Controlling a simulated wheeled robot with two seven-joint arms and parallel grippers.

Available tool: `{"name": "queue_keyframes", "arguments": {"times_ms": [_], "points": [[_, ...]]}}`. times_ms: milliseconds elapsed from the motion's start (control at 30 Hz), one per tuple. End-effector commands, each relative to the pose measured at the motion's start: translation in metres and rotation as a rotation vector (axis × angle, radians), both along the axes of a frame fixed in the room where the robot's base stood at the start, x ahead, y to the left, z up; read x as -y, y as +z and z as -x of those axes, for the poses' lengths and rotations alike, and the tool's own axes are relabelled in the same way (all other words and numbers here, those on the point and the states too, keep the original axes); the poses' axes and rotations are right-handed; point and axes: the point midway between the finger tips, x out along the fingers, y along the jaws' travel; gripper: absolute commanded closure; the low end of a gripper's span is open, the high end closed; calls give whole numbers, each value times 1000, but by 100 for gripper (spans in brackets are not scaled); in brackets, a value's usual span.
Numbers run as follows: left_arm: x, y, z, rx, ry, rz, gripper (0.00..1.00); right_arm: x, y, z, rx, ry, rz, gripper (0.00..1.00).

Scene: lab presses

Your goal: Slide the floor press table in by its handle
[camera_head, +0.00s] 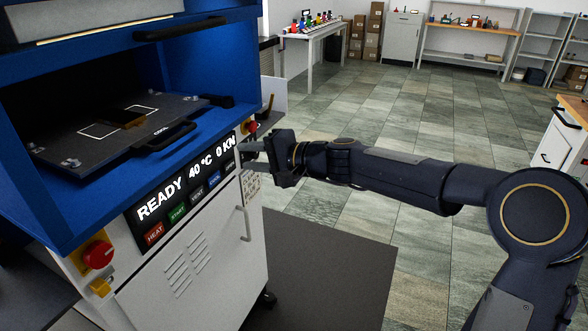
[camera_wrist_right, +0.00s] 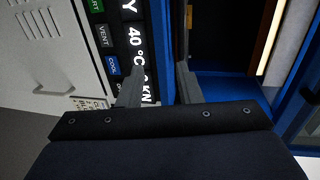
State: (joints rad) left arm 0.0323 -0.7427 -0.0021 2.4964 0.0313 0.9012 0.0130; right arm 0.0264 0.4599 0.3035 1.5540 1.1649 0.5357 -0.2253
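The floor press (camera_head: 200,195) is a blue and white cabinet at the left of the head view. Its dark table (camera_head: 75,145) lies flat in the open blue bay, with white corner marks and a small brownish piece on top. A black bar handle (camera_head: 168,135) is on the table's near right edge. My right gripper (camera_head: 252,151) is beside the press's control panel, to the right of the handle and apart from it. In the right wrist view its two fingers (camera_wrist_right: 160,82) are spread with nothing between them. My left gripper is not in view.
A black handle (camera_head: 195,25) sits on the press above the bay. The control panel (camera_head: 188,190) reads READY, 40 °C, 0 KN. A red knob (camera_head: 98,255) protrudes at the lower left. Open tiled floor (camera_head: 370,115) lies to the right; a white cabinet (camera_head: 556,140) stands at the right edge.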

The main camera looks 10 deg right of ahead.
Motion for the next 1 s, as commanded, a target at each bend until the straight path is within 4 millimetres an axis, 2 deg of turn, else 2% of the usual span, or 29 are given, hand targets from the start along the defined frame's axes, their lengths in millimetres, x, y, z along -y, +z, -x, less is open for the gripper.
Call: {"name": "queue_keyframes", "arguments": {"times_ms": [33, 200, 433, 633, 933, 1000], "points": [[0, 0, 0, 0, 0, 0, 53, 11, 1, 6, 0, -4, 0, 68], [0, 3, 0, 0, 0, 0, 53, 38, 2, 25, -1, -4, -1, 68], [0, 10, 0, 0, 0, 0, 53, 68, 2, 45, 0, -4, 0, 68], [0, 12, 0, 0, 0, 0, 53, 79, 1, 53, 1, -1, -1, 68], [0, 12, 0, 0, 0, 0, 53, 80, 1, 54, 1, 0, -1, 68], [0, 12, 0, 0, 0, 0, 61, 80, 1, 54, 1, 0, -1, 68]]}}
